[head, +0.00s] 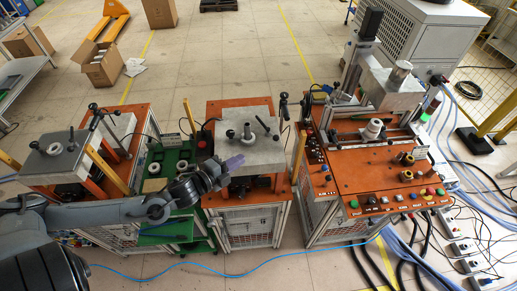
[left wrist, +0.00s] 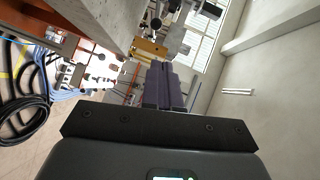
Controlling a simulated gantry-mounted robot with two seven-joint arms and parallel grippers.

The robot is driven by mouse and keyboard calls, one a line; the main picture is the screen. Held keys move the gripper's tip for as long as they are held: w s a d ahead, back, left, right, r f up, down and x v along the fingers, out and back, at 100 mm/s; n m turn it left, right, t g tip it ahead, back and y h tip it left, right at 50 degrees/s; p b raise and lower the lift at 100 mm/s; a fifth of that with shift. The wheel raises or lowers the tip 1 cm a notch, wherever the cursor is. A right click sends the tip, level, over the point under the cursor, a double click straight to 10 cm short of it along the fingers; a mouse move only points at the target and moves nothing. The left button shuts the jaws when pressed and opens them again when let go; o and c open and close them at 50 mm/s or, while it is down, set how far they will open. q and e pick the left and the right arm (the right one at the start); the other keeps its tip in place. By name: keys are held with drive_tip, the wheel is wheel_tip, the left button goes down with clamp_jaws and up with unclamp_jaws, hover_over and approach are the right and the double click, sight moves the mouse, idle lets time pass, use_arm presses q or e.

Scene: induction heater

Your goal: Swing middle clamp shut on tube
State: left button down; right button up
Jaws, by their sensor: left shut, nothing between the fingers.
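The middle station has a grey metal plate (head: 228,148) on an orange-topped frame. A short upright metal tube (head: 247,131) stands on the plate. A black-handled clamp lever (head: 262,123) is beside the tube, tilted; I cannot tell if it touches the tube. Another black-handled clamp (head: 284,105) stands upright at the plate's right edge. My left gripper (head: 235,161) is over the plate's front left part, in front of the tube, its purple fingers shut and empty. The shut fingers also show in the left wrist view (left wrist: 165,84). My right gripper is not in view.
A green cart (head: 175,230) stands left of the middle station. A similar station with a grey plate (head: 55,163) is at far left. The heater bench (head: 375,170) with buttons is at right. Cables lie on the floor around it.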

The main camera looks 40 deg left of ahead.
use_arm(q)
drive_tip(key=shift+w+a+f+m+h+b, duration=0.4)
drive_tip(key=shift+w+a+f+m+b, duration=0.25)
drive_tip(key=shift+m+b, duration=0.5)
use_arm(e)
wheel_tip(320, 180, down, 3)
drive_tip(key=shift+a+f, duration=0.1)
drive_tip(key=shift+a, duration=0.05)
use_arm(q)
approach(274, 139)
drive_tip(key=w, duration=0.5)
drive_tip(key=shift+d+f, duration=0.25)
drive_tip(key=shift+f, duration=0.1)
drive_tip(key=shift+w+d+f, duration=0.1)
drive_tip(key=shift+w+f, duration=0.2)
drive_tip(key=shift+w, duration=0.55)
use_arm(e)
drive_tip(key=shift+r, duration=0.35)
use_arm(q)
drive_tip(key=shift+p, duration=0.3)
